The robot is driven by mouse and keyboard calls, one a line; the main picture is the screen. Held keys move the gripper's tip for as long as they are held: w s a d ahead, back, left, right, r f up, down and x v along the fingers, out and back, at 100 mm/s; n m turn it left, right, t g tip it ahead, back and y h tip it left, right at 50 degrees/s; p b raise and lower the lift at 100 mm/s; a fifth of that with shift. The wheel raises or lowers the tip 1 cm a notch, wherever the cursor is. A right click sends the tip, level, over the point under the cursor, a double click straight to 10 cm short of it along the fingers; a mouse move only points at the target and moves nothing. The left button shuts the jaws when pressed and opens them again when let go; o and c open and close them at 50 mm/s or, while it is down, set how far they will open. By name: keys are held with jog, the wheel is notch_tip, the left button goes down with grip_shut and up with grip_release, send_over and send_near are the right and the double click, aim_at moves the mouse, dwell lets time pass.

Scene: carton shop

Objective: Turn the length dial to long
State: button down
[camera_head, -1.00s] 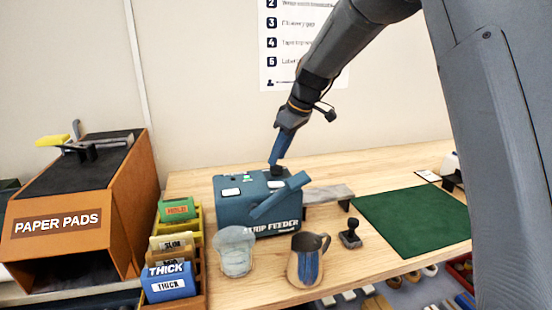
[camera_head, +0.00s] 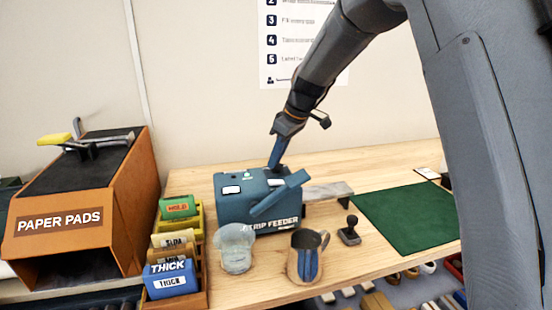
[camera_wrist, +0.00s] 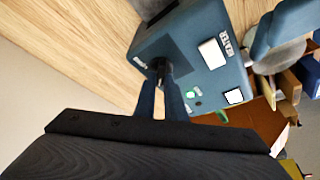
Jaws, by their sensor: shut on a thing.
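The strip feeder (camera_head: 235,207) is a blue-teal box on the wooden bench, with "STRIP FEEDER" on its front. It also fills the upper middle of the wrist view (camera_wrist: 205,27). My gripper (camera_head: 274,165) reaches down to the right part of the feeder's top. In the wrist view my gripper (camera_wrist: 161,76) has its two blue fingers shut on the small dark dial (camera_wrist: 157,65), which stands on a darker patch of the top. The fingers hide much of the dial. Small white labels lie near it, too small to read, so I cannot tell its setting.
A clear beaker (camera_head: 235,250) and a metal jug (camera_head: 305,262) stand in front of the feeder. A black stamp (camera_head: 350,232) and a green mat (camera_head: 408,215) lie to the right. Card boxes (camera_head: 170,280) and the paper pads bin (camera_head: 70,245) are at the left.

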jog(key=shift+m, duration=0.4)
jog(key=m+p, duration=0.1)
jog(key=m, duration=0.1)
jog(key=m+t+h+p, duration=0.1)
jog(key=m, duration=0.1)
jog(key=shift+r+m+t, duration=0.15)
jog(key=shift+m+t, duration=0.15)
jog(key=m+h+p, duration=0.1)
jog(key=m+h, duration=0.1)
jog(key=m, duration=0.2)
jog(key=shift+t+p, duration=0.4)
jog(key=m, duration=0.2)
jog(key=m+h+b, duration=0.1)
jog(key=m, duration=0.1)
jog(key=shift+w+f, duration=0.1)
jog(key=shift+f, duration=0.1)
jog(key=m+h+b, duration=0.1)
jog(key=m, duration=0.1)
jog(key=m+b, duration=0.2)
jog(key=shift+g+h, duration=0.3)
jog(key=shift+h, duration=0.1)
jog(key=shift+d+r+m+b, duration=0.1)
jog(key=shift+m+b, duration=0.2)
jog(key=shift+m, duration=0.1)
jog(key=c, duration=1.8)
grip_release()
jog(key=shift+r, duration=0.1)
